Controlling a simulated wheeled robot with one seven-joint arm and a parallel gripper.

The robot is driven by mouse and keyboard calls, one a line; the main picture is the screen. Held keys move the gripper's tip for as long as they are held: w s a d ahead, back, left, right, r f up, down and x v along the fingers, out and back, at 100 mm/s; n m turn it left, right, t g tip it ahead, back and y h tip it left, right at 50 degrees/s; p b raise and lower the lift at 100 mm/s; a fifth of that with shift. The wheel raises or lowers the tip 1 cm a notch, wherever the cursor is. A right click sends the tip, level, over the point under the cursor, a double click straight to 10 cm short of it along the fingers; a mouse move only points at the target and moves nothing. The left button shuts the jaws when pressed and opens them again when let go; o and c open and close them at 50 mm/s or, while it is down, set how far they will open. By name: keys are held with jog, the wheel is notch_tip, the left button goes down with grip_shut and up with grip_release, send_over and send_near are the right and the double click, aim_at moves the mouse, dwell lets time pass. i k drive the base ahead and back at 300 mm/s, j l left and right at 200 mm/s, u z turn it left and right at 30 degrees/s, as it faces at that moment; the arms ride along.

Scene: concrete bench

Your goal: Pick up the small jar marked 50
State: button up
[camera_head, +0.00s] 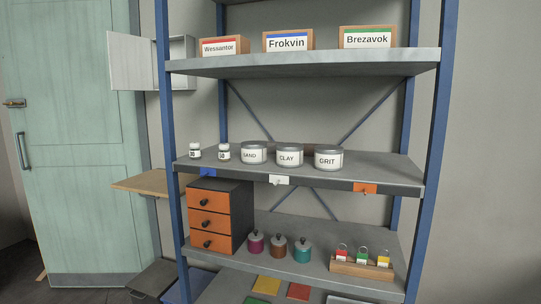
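Two small white-capped jars stand upright at the left end of the middle shelf (385,173). The right one of the pair (224,154) has a dark label that seems to read 50, though the print is tiny. The left one (195,152) has a similar label with a number I cannot read surely. A small gap separates them. The right small jar stands just left of the SAND tin (254,155). My gripper is not in view.
CLAY (290,158) and GRIT (328,160) tins stand further right on that shelf. Boxes, including Frokvin (287,42), sit on the shelf above. Below are an orange drawer unit (209,222) and knobbed pots. A blue upright (168,130) stands left of the jars.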

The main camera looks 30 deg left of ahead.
aim_at(224, 154)
jog(key=z, duration=6.05)
jog(key=i+j+z, duration=0.1)
jog(key=i+z, duration=0.2)
jog(key=z, duration=0.15)
jog(key=i+j+z, duration=0.2)
jog(key=z, duration=0.25)
jog(key=i+l+z, duration=0.1)
jog(key=i+z, duration=0.65)
jog(key=i+j+z, duration=0.1)
jog(key=z, duration=0.3)
jog(key=i+l+z, duration=0.15)
jog(key=i+z, duration=0.2)
jog(key=i, duration=0.25)
jog(key=i+z, duration=0.4)
jog(key=i, duration=0.25)
jog(key=i+j+z, duration=0.35)
jog(key=i, duration=0.25)
jog(key=i+l+z, duration=0.2)
jog(key=i+z, duration=0.6)
jog(key=i, duration=0.2)
jog(key=i+z, duration=0.4)
jog(key=i, duration=0.15)
jog(key=i+j+z, duration=0.45)
jog(key=i+l+z, duration=0.15)
jog(key=i+z, duration=0.25)
jog(key=i, duration=0.5)
jog(key=i+j+z, duration=0.1)
jog(key=i+z, duration=0.3)
jog(key=i, duration=0.45)
